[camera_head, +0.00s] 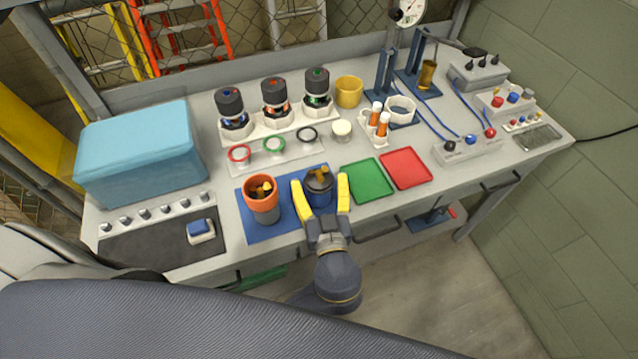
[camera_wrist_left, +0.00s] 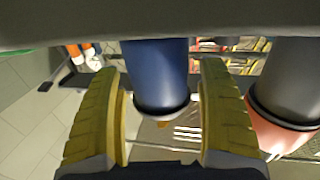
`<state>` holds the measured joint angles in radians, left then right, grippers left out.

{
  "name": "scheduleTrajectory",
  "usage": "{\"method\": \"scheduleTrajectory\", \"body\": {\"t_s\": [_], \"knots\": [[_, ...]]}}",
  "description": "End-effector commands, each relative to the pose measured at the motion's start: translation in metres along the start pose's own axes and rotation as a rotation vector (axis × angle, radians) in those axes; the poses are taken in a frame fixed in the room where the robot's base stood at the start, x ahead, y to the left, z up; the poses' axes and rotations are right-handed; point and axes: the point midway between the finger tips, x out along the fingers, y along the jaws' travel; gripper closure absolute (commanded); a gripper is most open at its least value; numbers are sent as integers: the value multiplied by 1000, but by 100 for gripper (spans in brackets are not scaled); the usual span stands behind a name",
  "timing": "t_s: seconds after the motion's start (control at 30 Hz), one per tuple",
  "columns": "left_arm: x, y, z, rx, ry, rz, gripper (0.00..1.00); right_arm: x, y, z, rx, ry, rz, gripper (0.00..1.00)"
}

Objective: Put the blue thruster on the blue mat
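The blue thruster (camera_head: 320,195) stands upright over the right part of the blue mat (camera_head: 289,222) in the head view; its dark top with a small orange piece shows. My left gripper (camera_head: 321,184) has its yellow fingers spread on both sides of it. In the left wrist view the blue cylinder (camera_wrist_left: 158,75) lies between the fingers, with a narrow gap on each side, so the left gripper (camera_wrist_left: 162,85) looks open. The thruster's lower end is partly hidden, so I cannot tell if it touches the mat. My right gripper is not in view.
An orange-topped thruster (camera_head: 263,205) stands close by on the mat's left part. A green mat (camera_head: 367,181) and a red mat (camera_head: 405,169) lie empty to the right. Behind are colored rings (camera_head: 273,146) and a rack of several thrusters (camera_head: 277,122). A blue box (camera_head: 140,153) is at left.

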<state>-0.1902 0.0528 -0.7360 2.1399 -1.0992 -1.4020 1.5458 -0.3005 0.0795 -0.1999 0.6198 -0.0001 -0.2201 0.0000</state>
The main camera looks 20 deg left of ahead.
Motion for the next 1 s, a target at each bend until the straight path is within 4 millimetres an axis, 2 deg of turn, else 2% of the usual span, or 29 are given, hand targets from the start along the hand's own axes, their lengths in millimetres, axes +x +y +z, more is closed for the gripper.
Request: {"method": "scheduleTrajectory", "body": {"t_s": [0.3, 0.7, 1.0], "knots": [[0, 0, -2, 0, 1, 0, 19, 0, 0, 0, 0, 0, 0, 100], [-34, 0, -2, -1, -2, 0, 19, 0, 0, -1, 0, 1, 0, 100], [-40, 0, -2, -1, 0, 0, 19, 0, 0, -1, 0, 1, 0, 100]]}}
